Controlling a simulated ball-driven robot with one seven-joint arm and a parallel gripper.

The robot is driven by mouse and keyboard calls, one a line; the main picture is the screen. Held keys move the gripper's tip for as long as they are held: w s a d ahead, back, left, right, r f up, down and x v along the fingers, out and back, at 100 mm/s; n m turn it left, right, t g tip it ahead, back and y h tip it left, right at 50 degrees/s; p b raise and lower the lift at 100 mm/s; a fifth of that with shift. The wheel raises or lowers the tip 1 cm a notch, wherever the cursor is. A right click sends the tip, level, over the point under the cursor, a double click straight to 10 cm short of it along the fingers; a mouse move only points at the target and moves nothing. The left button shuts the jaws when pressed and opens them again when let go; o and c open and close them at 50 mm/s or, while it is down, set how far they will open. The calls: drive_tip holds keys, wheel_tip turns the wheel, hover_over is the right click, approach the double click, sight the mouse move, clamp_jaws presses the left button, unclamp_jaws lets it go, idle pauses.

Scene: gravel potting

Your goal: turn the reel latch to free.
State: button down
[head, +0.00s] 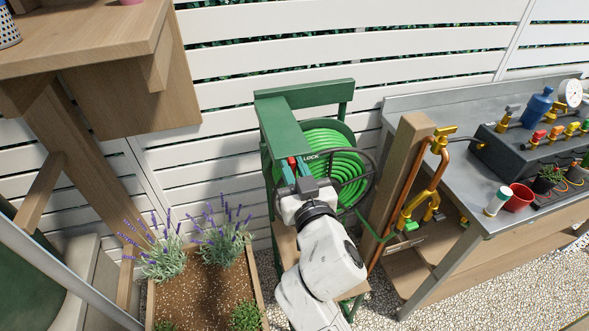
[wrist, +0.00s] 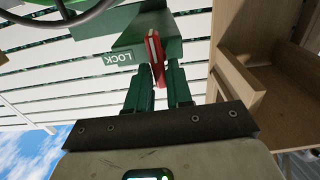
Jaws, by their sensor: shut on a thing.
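The reel latch (wrist: 155,50) is a small red lever on the green hose-reel frame, beside a LOCK label (wrist: 125,57) that shows upside down in the wrist view. In the head view a bit of the red latch (head: 291,161) shows at the reel's top left, with the LOCK label (head: 311,157) just right of it. My gripper (wrist: 156,72) has its dark green fingers on both sides of the latch and is shut on it. In the head view my gripper (head: 295,170) covers part of the latch. The hose reel (head: 341,155) carries a coiled bright green hose.
A dark handwheel (head: 370,180) stands close right of my gripper. A wooden post (head: 400,180) with copper pipe and a metal bench (head: 440,120) are further right. A planter with lavender (head: 220,235) is at lower left. A white slatted fence (head: 230,60) is behind.

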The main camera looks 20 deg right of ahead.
drive_tip(key=n+p, duration=0.1)
drive_tip(key=n, duration=0.4)
drive_tip(key=a+f+n+p, duration=0.1)
drive_tip(key=n, duration=1.1)
drive_tip(key=shift+a+f+p, duration=0.2)
drive_tip(key=shift+a+p, duration=0.05)
drive_tip(key=shift+p, duration=0.15)
drive_tip(key=shift+n, duration=0.4)
drive_tip(key=c, duration=1.1)
unclamp_jaws()
drive_tip(key=shift+f, duration=0.1)
drive_tip(key=shift+c, duration=0.2)
